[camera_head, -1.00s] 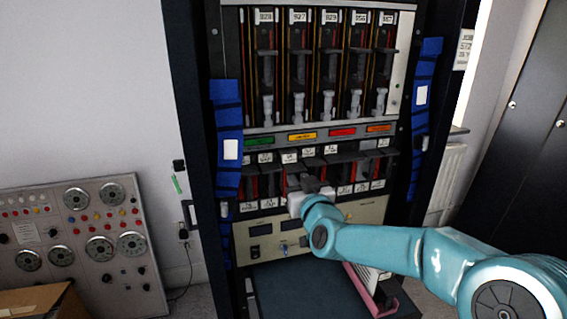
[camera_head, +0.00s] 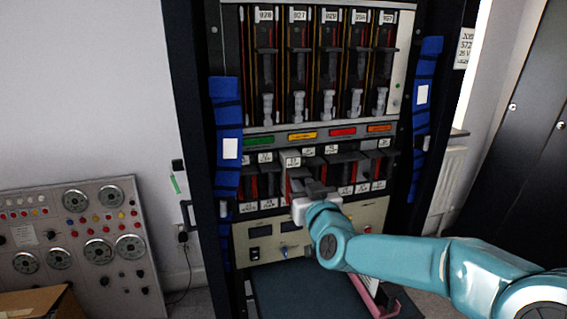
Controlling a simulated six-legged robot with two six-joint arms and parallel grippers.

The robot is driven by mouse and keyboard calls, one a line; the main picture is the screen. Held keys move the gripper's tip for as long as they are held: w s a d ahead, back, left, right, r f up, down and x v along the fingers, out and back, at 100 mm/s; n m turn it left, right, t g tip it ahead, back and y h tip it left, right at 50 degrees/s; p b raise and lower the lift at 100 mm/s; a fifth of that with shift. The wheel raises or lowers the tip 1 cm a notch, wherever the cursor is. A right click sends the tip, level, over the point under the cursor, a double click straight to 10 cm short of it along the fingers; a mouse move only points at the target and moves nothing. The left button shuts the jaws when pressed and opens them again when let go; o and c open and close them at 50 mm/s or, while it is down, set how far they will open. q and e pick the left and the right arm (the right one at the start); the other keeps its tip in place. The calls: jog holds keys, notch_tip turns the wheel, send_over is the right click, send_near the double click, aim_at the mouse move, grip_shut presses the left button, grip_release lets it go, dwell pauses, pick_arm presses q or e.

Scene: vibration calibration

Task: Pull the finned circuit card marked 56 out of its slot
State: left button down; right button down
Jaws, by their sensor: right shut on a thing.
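The finned circuit card (camera_head: 291,162) sits in the lower card row of the rack and juts forward past its neighbours. Its white label faces me, but the number is too small to read. My right gripper (camera_head: 314,190) is shut on the front of this card, below its label. The gripper and wrist hide the card's lower front. I cannot tell how much of the card is still inside the slot. My left gripper is not in view.
Other cards (camera_head: 345,158) stand close on both sides in the same row. Above are coloured labels and a row of tall modules (camera_head: 328,65). Blue strapped bundles (camera_head: 228,135) hang on the rack posts. A dark shelf (camera_head: 300,290) and a pink-framed item (camera_head: 377,295) lie below.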

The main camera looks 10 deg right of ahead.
jog(key=s+b, duration=0.1)
jog(key=s, duration=2.1)
jog(key=shift+s+d+b, duration=0.15)
jog(key=shift+d+b, duration=0.15)
jog(key=shift+d, duration=0.1)
dwell(0.4)
